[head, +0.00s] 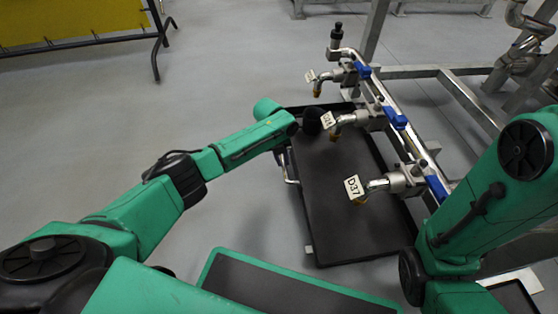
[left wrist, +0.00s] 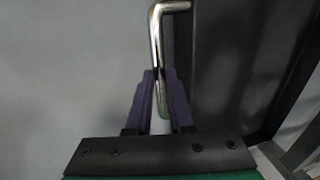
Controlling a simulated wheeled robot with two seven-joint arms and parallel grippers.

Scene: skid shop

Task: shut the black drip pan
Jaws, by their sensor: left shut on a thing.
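The black drip pan (head: 345,215) is a wide, shallow dark tray under the valve row, extending out toward the left. A bent silver bar handle (head: 287,168) is on its left side. In the left wrist view the shiny handle (left wrist: 157,45) runs down between the two purple fingers of my left gripper (left wrist: 160,78), which is shut on it. The dark pan (left wrist: 225,65) lies just right of the fingers. In the head view my left arm reaches to the pan's upper left edge, and its fingers are largely hidden. My right gripper is not visible; only its arm shows at right.
Valves with blue handles (head: 396,118) and white tags, one reading D37 (head: 354,187), hang over the pan on a metal frame (head: 470,100). A yellow panel on black legs (head: 70,22) stands at upper left. Grey floor is clear left of the pan.

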